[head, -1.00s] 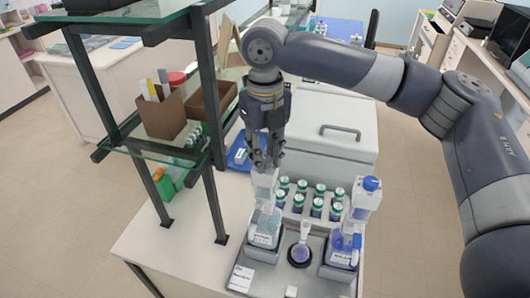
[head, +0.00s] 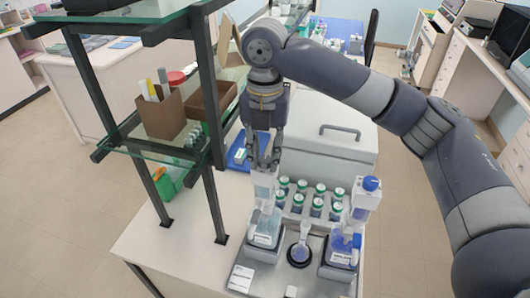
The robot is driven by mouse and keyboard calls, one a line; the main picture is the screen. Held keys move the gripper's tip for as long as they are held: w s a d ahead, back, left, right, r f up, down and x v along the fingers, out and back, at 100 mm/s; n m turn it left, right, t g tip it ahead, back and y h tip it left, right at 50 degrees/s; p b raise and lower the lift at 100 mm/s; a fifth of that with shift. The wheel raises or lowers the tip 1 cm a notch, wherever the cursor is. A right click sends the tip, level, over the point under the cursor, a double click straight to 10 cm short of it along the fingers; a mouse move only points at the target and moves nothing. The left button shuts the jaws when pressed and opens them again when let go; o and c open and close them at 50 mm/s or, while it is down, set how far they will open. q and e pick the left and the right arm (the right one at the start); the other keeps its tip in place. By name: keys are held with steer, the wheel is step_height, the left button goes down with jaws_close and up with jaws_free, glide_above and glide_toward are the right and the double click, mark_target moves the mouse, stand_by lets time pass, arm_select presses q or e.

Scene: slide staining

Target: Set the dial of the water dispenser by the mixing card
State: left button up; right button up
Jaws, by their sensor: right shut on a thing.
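A dispenser with pale liquid (head: 266,232) stands at the left of the grey tray (head: 262,288), its upper part (head: 264,184) reaching up to my right gripper. My right gripper (head: 264,167) points down and is shut on the top of this dispenser, where its dial seems to be; the fingers hide it. A second dispenser (head: 342,249) with a blue cap (head: 371,184) and bluer liquid stands at the right of the tray. A white card (head: 241,278) lies at the tray's front left; its writing is too small to read. My left gripper is not in view.
A small flask (head: 301,245) stands in a dark round holder between the dispensers. Several green-capped bottles (head: 318,206) stand behind it. A glass shelf rack (head: 218,195) rises close on the left. A white box with a handle (head: 335,152) is behind.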

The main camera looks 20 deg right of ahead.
steer(key=m, duration=0.4)
steer(key=shift+m, duration=0.3)
steer(key=m, duration=0.5)
steer(key=shift+m, duration=0.3)
steer(key=m, duration=0.8)
steer(key=shift+m, duration=0.6)
steer(key=o, duration=1.1)
steer(key=shift+c, duration=0.2)
